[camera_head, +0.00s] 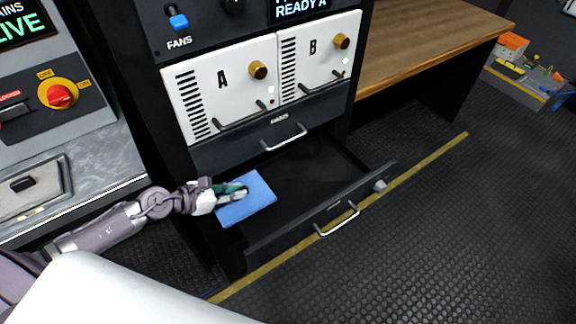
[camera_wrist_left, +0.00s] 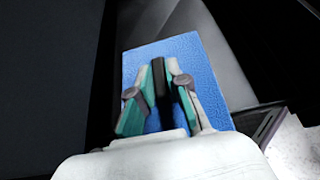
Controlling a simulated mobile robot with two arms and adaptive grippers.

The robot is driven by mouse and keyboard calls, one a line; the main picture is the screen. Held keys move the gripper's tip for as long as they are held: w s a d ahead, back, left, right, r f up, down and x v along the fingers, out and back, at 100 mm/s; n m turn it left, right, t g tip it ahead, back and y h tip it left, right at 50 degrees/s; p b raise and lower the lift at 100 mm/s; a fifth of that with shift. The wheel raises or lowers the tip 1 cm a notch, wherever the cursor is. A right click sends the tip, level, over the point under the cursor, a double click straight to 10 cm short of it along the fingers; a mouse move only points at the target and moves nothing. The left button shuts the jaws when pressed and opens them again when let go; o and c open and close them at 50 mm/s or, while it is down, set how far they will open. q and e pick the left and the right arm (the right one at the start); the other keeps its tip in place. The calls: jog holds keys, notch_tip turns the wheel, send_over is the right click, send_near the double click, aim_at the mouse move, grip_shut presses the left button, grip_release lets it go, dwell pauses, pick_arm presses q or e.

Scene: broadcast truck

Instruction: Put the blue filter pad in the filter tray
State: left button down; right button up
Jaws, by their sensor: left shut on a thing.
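The blue filter pad (camera_head: 258,196) is a flat blue sheet at the left end of the open black drawer, which looks like the filter tray (camera_head: 345,205). My left gripper (camera_head: 242,190) is shut on the pad. In the left wrist view the pad (camera_wrist_left: 208,62) lies behind the gripper's two fingers (camera_wrist_left: 160,85) and spreads out past them on both sides. In the head view the pad is over the drawer's left side; I cannot tell whether it touches the drawer floor. My right gripper is not in view.
White fan modules A (camera_head: 222,88) and B (camera_head: 318,55) sit above the drawer. The drawer front has a silver handle (camera_head: 338,219). A wooden desk (camera_head: 430,40) stands at the back right. The dark floor right of the yellow line (camera_head: 420,165) is clear.

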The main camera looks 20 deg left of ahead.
aim_at(261, 185)
pick_arm(q)
jog(key=w+d, duration=0.1)
jog(key=w, duration=0.1)
jog(key=w+d+p, duration=0.1)
jog(key=w+d, duration=0.1)
jog(key=w+d+p, duration=0.1)
jog(key=w, duration=0.1)
jog(key=shift+d+r, duration=0.25)
jog(key=shift+d, duration=0.15)
jog(key=w+d, duration=0.1)
jog(key=w, duration=0.1)
jog(key=w+d, duration=0.3)
jog(key=shift+w+d+f, duration=0.25)
jog(key=shift+w+f, duration=0.05)
jog(key=shift+w, duration=0.1)
jog(key=shift+w+d, duration=0.5)
jog(key=shift+w, duration=0.15)
notch_tip(261, 185, down, 4)
jog(key=b, duration=0.4)
jog(key=shift+w+r, duration=0.1)
jog(key=shift+r, duration=0.15)
jog(key=shift+f, duration=0.2)
jog(key=c, duration=1.1)
grip_release()
jog(key=shift+c, duration=0.2)
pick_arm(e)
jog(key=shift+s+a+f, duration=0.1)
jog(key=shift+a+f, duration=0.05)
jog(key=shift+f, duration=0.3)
